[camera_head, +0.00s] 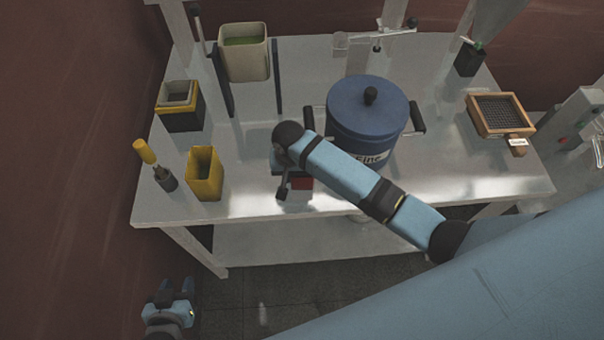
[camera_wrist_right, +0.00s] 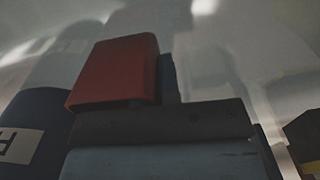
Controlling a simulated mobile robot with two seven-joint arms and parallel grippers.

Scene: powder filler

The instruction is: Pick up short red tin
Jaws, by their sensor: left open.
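The short red tin (camera_head: 302,183) shows as a small red patch near the front of the table, partly hidden under my right arm. In the right wrist view the tin (camera_wrist_right: 115,70) is large and close, right at my right gripper (camera_wrist_right: 168,88). One dark finger shows directly beside the tin; the other finger is hidden, so I cannot tell if the jaws grip it. In the head view my right gripper (camera_head: 284,184) is at the tin's left side, low over the table. My left gripper (camera_head: 176,290) is open and empty, below and in front of the table.
A large blue lidded pot (camera_head: 368,115) stands just behind the right arm. A yellow container (camera_head: 203,175), a yellow-handled tool (camera_head: 146,153) and a black-yellow box (camera_head: 181,110) are at left. A tall cream bin (camera_head: 245,55) is behind. A wooden-framed sieve (camera_head: 500,115) is at right.

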